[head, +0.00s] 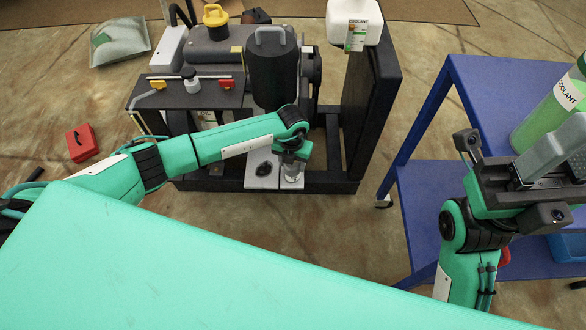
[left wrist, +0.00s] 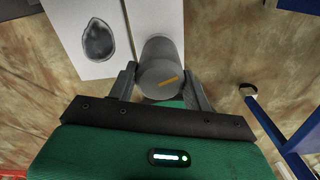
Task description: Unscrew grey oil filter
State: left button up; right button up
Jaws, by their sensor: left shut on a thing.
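The grey oil filter (left wrist: 160,65) is a short cylinder with a yellow mark on its end, in the left wrist view.
The dark engine frame (head: 385,60) carries a white coolant tank (head: 353,22). A blue cart (head: 430,185) with a green coolant bottle (head: 553,108) stands at the right. A red box (head: 81,143) lies on the floor at the left. The floor between frame and cart is clear.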

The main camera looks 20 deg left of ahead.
pick_arm(q)
jog(key=n, duration=0.1)
jog(key=n+p, duration=0.1)
jog(key=shift+r+n, duration=0.25)
jog(key=shift+n, duration=0.05)
jog(key=shift+f+n+p, duration=0.2)
jog(key=shift+n+p, duration=0.15)
jog(key=shift+n, duration=0.25)
jog(key=shift+r+n+p, duration=0.25)
jog(key=shift+n+p, duration=0.8)
jog(key=shift+n, duration=0.05)
jog(key=shift+n+p, duration=0.65)
jog(key=shift+n, duration=0.45)
jog(key=shift+f+n, duration=0.2)
jog(key=shift+n, duration=0.2)
